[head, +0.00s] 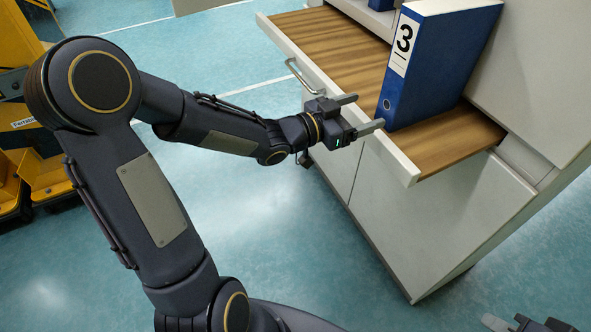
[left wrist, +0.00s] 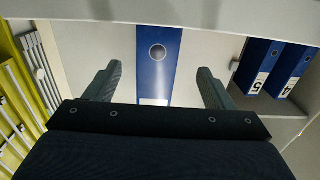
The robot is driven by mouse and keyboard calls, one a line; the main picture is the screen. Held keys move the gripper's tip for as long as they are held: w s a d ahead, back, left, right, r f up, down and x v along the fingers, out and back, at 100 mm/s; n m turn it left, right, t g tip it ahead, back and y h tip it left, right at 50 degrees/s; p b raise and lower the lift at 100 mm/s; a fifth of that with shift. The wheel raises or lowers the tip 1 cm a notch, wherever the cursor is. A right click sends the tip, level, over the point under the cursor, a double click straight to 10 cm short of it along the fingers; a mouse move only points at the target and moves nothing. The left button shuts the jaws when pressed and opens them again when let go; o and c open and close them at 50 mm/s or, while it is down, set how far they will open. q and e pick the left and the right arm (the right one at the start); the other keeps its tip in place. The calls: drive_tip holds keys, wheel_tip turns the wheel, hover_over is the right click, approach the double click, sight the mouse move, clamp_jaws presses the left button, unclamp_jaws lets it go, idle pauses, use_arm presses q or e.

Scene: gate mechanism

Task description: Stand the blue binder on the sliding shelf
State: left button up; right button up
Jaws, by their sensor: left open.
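The blue binder (head: 440,68), with a white label marked 3, stands upright on the pulled-out wooden sliding shelf (head: 455,147), near its right end. Its spine faces my left gripper (head: 370,110). That gripper is open at the shelf's front edge, with its fingers pointing towards the lower part of the spine. In the left wrist view the binder's spine (left wrist: 158,75) with its round hole shows between the two spread fingers, with room on both sides. My right gripper (head: 530,323) is only partly in view at the bottom right; its jaws are unclear.
The shelf has a raised white front rim (head: 340,95) with a metal handle (head: 304,77). The white cabinet (head: 430,215) stands below. More blue binders (left wrist: 257,68) stand inside it. Yellow carts (head: 45,170) are at the left. The shelf's left part is bare.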

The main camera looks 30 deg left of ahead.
use_arm(q)
drive_tip(key=s+a+f+n+g+y, duration=0.1)
drive_tip(key=s+a+n+g+y, duration=0.2)
drive_tip(key=s+a+n+y, duration=0.5)
drive_tip(key=s+f+g, duration=0.2)
drive_tip(key=s+g, duration=0.1)
drive_tip(key=s, duration=0.7)
drive_tip(key=s+d+f+g+h, duration=0.1)
drive_tip(key=s+f+g, duration=0.1)
drive_tip(key=s, duration=0.8)
drive_tip(key=shift+s+d+f+n+g+h, duration=0.3)
drive_tip(key=shift+f+g, duration=0.1)
drive_tip(key=shift+g, duration=0.1)
drive_tip(key=shift+c, duration=0.3)
